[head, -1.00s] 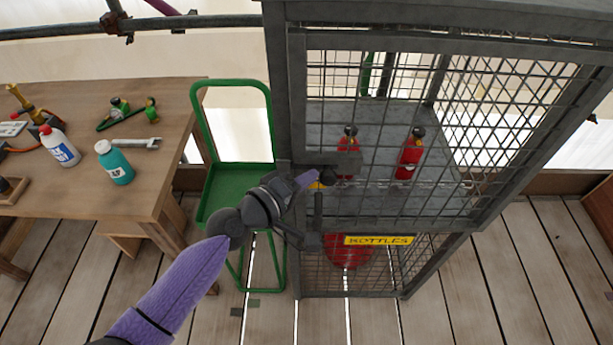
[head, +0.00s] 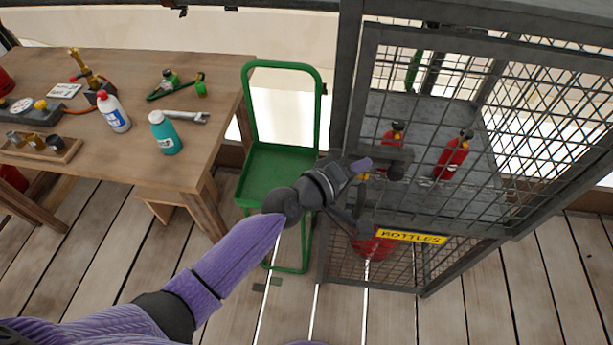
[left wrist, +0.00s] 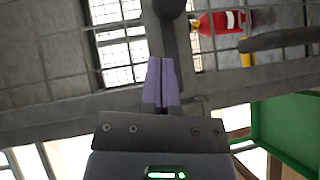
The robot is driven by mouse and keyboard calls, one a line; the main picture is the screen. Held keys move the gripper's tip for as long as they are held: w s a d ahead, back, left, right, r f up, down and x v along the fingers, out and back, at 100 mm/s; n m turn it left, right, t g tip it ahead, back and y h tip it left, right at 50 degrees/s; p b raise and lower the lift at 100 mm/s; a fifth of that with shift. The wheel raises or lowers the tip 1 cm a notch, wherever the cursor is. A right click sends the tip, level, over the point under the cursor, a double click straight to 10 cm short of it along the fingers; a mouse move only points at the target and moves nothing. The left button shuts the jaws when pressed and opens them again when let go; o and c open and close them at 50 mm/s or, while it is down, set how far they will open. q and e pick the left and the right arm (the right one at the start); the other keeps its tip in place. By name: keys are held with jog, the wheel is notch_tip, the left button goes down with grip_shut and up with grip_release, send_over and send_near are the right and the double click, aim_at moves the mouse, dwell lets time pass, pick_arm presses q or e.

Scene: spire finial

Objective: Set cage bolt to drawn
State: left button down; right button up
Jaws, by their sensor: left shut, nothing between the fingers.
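The cage bolt (head: 396,171) appears as a dark round knob beside a grey plate on the front frame. My left gripper (head: 364,164) is at this frame, just left of the knob. In the left wrist view, my purple fingers (left wrist: 162,80) are shut together and empty. A dark rod with a rounded end (left wrist: 169,10) lies just beyond their tips; I cannot tell whether they touch. My right gripper is not in view.
Red bottles (head: 453,157) stand inside the cage, and a larger red one (head: 375,246) is below. A green trolley (head: 270,170) stands close left of the cage. The workbench (head: 140,165) at left holds bottles and tools. Plank floor in front is clear.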

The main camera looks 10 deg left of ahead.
pick_arm(q)
jog(key=p+v, duration=0.1)
jog(key=v, duration=0.9)
jog(key=shift+a+r, duration=0.2)
jog(key=shift+a, duration=0.05)
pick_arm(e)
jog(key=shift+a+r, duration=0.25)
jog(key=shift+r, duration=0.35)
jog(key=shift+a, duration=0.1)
